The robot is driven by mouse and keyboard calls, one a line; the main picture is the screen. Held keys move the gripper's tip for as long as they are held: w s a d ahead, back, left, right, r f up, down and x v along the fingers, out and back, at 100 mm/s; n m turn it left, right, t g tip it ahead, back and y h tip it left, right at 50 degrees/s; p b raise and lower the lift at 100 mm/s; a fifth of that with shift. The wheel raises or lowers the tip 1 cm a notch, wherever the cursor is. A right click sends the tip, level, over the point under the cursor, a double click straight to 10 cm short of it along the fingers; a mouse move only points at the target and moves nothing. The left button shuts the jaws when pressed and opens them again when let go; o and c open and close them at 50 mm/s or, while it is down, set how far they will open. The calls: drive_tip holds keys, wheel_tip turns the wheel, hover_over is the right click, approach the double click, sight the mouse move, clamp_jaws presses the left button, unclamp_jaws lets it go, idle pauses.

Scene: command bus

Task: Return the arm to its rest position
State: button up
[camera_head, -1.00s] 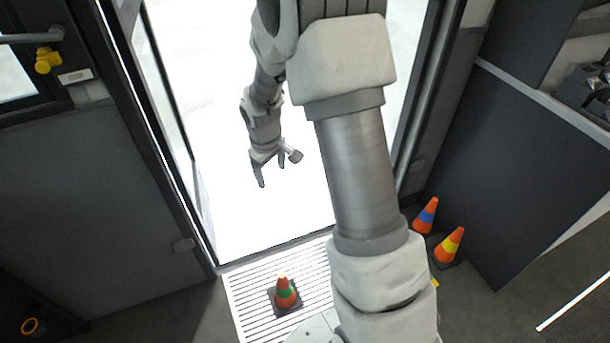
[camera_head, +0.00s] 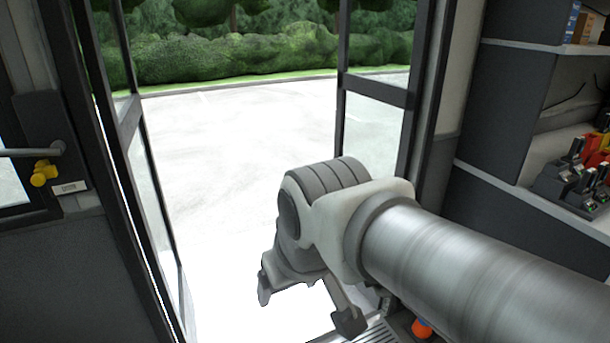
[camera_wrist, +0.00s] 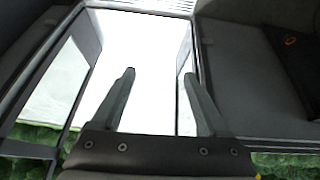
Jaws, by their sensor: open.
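My arm reaches in from the lower right of the head view and folds at its elbow in front of the open doorway.
The open doorway has glass door leaves at its left (camera_head: 150,200) and right (camera_head: 375,120). A yellow knob (camera_head: 44,173) is on the left. Shelves with devices (camera_head: 578,185) stand at the right. An orange cone (camera_head: 421,329) shows partly below my arm.

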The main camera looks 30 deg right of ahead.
drive_tip(key=s, duration=0.2)
drive_tip(key=shift+s+a+r, duration=0.15)
drive_tip(key=shift+s, duration=0.2)
drive_tip(key=shift+r, duration=0.1)
